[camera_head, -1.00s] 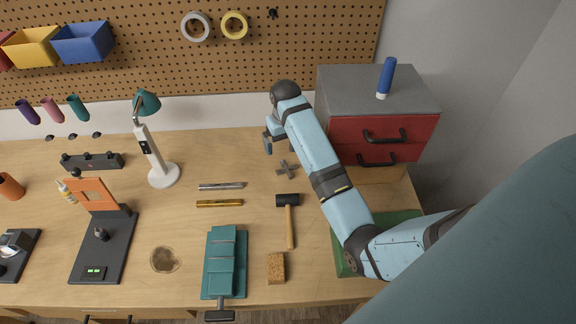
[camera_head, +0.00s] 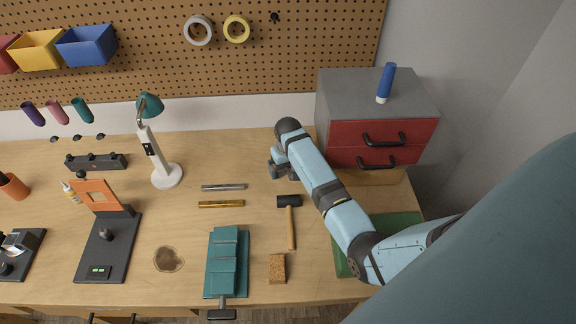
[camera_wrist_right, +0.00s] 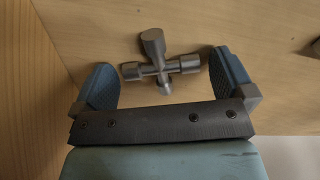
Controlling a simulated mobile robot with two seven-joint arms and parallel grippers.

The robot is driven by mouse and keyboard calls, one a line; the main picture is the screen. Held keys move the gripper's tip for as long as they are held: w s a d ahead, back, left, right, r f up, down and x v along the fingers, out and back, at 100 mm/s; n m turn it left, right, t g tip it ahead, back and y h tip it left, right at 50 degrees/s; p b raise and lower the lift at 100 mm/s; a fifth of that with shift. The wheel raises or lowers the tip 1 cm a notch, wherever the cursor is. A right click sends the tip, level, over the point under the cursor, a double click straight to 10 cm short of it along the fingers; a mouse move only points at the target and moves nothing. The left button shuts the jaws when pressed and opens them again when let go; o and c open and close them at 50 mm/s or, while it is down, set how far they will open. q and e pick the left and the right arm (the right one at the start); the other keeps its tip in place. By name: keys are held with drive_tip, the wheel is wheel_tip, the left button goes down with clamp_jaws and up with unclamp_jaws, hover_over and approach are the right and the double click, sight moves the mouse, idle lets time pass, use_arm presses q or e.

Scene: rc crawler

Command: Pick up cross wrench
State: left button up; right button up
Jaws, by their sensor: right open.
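The cross wrench (camera_wrist_right: 161,70) is a small grey metal cross with rounded sockets. In the right wrist view it lies on the wooden table between the two blue-grey fingers of my right gripper (camera_wrist_right: 163,66). The fingers are open, with a gap on both sides of the wrench. In the head view my right gripper (camera_head: 277,170) is low over the table in front of the red drawer cabinet, and I cannot make the wrench out from it there. My left gripper is not in view.
A hammer (camera_head: 290,225) lies just in front of the gripper. The red drawer cabinet (camera_head: 350,133) stands close at right. A silver rod (camera_head: 223,187) and a brass rod (camera_head: 221,204) lie to the left, with bare table between. The pegboard wall (camera_head: 290,60) is behind.

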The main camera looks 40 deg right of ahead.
drive_tip(key=c, duration=0.9)
drive_tip(key=shift+r, duration=0.15)
